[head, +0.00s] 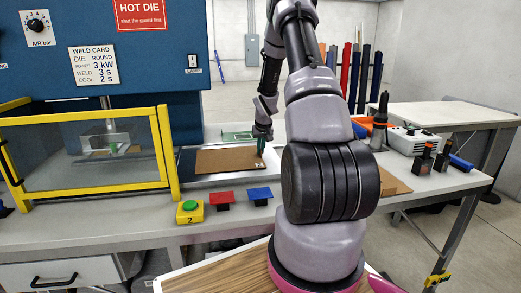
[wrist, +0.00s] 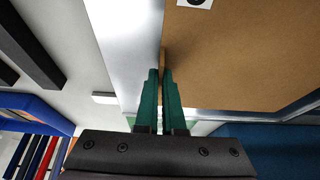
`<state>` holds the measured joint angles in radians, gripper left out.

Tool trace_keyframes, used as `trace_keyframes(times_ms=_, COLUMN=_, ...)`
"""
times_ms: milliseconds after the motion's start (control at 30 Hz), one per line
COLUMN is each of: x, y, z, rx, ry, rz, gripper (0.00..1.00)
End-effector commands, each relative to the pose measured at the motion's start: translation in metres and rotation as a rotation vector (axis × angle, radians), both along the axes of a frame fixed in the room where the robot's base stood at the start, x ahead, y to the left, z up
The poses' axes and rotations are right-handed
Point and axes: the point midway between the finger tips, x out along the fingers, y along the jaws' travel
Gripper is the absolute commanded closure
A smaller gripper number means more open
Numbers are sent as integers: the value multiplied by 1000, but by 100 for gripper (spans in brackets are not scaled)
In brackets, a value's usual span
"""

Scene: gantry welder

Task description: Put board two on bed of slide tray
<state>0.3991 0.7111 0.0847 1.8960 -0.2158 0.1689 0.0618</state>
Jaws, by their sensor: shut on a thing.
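A flat brown board (head: 228,160) lies over the silver slide tray (head: 190,182) in front of the blue machine, right of the yellow-framed guard. In the wrist view, the green fingers (wrist: 162,80) are shut on a thin brown piece at the edge of the board (wrist: 240,50), which fills the upper right. A small white label (wrist: 195,2) shows on it at the top. I cannot tell whether the board rests fully on the bed or is slightly raised.
Another brown board (head: 393,186) lies on the bench to the right, partly hidden by my arm. The yellow guard frame (head: 168,155) stands close left of the tray. A green button box (head: 189,211), a red block (head: 222,197) and a blue block (head: 259,194) sit in front.

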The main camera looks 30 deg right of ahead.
Motion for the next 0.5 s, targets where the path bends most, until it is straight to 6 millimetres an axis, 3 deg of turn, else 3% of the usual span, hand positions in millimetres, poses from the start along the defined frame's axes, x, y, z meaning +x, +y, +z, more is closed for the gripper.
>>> trace_keyframes(times_ms=200, x=0, y=0, z=-3, rx=0, ry=0, rz=0, gripper=100)
trace_keyframes(times_ms=300, x=0, y=0, z=-3, rx=0, ry=0, rz=0, gripper=64)
trace_keyframes(times_ms=500, x=0, y=0, z=-2, rx=0, ry=0, rz=0, gripper=64)
